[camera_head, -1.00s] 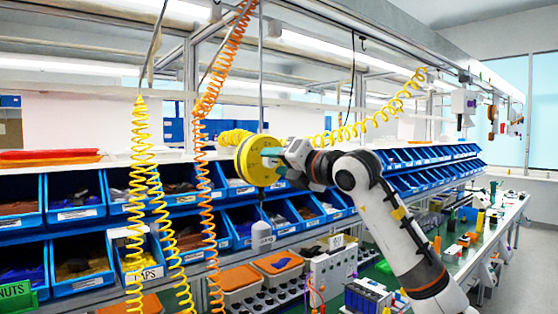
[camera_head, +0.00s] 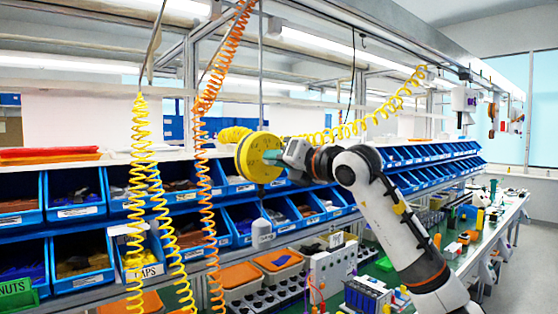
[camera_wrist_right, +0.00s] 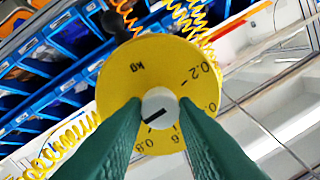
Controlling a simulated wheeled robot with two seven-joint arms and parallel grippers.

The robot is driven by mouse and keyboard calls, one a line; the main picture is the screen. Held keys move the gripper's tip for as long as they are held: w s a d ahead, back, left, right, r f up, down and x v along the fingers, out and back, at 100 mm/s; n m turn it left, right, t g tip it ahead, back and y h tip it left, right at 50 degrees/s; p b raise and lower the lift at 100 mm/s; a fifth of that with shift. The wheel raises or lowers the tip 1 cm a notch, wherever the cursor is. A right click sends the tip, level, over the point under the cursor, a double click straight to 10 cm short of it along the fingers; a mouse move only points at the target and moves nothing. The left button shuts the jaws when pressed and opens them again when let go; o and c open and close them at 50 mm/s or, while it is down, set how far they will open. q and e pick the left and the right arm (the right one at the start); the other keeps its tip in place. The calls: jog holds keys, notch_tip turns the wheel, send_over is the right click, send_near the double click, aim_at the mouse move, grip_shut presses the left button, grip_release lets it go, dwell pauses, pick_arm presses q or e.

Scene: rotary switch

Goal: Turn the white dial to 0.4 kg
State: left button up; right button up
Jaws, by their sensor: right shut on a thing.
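A round yellow scale disc (camera_wrist_right: 125,75) fills the middle of the right wrist view, marked "kg", 0.2, 0.8 and other figures partly hidden by my fingers. At its centre is the small white dial (camera_wrist_right: 160,103) with a slanted black line on its lower part. My right gripper (camera_wrist_right: 162,106) is shut on the white dial, one green finger on each side. In the head view the yellow scale disc (camera_head: 250,158) hangs in front of the blue bins, with my right gripper (camera_head: 274,157) at its right face; the white dial is hidden there. My left gripper is not in view.
A grey weight (camera_head: 262,235) hangs below the disc. Orange (camera_head: 207,160) and yellow (camera_head: 140,150) coiled hoses hang to the left. Rows of blue bins (camera_head: 75,195) stand behind. A workbench (camera_head: 465,255) with parts runs along the right.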

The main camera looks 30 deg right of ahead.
jog(key=n+h, duration=0.1)
jog(key=n, duration=1.1)
jog(key=n+h+p, duration=0.1)
jog(key=n, duration=1.2)
jog(key=shift+a+f+n, duration=0.1)
jog(key=shift+a+n, duration=0.1)
jog(key=shift+n, duration=0.4)
jog(key=o, duration=1)
jog(key=shift+s, duration=0.15)
jog(key=s+b, duration=0.4)
jog(key=s, duration=0.7)
jog(key=shift+s+d+r, duration=0.15)
jog(key=shift+s+r, duration=0.05)
jog(key=shift+s, duration=0.2)
